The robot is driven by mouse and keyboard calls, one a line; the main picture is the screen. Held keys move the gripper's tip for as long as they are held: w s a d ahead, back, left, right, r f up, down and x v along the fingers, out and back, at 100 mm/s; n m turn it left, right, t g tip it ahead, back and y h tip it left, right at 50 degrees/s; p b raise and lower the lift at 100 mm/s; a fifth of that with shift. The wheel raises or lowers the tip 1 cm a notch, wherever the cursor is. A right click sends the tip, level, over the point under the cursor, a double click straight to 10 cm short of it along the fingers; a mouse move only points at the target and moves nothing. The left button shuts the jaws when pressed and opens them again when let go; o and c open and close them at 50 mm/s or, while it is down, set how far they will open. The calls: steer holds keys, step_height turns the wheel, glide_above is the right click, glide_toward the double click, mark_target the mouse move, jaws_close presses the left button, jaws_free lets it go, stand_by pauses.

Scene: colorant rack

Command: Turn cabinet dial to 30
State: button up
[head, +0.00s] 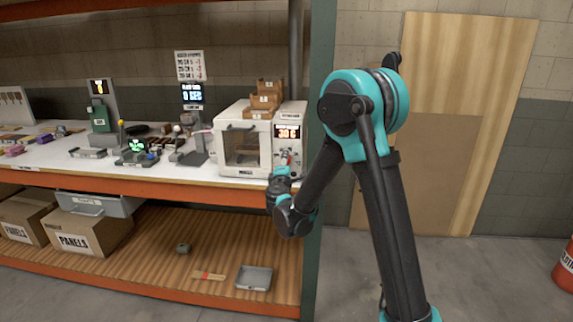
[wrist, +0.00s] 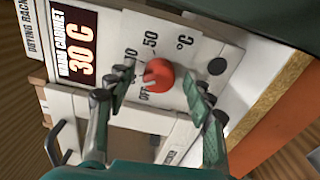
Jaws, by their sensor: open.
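The warm cabinet (head: 243,147) is a white box with a window, at the right end of the shelf top. My gripper (wrist: 158,82) is open, with one finger on each side of the dial. I cannot tell whether either finger touches it. In the head view my wrist partly blocks the area under the panel.
Tools and devices cover the white shelf top to the left. A grey tray (head: 254,278) lies on the lower shelf.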

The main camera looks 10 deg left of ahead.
steer(key=s, duration=1.2)
steer(key=shift+f, duration=0.15)
steer(key=s+d+f+m+g+h, duration=0.1)
steer(key=s+d+f+m+g, duration=0.15)
steer(key=d, duration=0.55)
steer(key=s+d+f+m+g+h, duration=0.2)
steer(key=d+f+m+g, duration=0.15)
steer(key=d, duration=0.55)
steer(key=s+d+f+m+g+h, duration=0.15)
steer(key=d+m, duration=0.25)
steer(key=d, duration=0.4)
steer(key=s+d+f+m+g+y, duration=0.2)
steer(key=s+f+m+g, duration=0.1)
steer(key=s, duration=0.7)
steer(key=s+d+f+m+g+y, duration=0.1)
steer(key=s+f+m+g+y, duration=0.2)
steer(key=s, duration=0.7)
step_height(320, 180, down, 3)
steer(key=shift+d+r+m, duration=0.2)
steer(key=shift+d+m, duration=0.2)
steer(key=shift+m, duration=0.8)
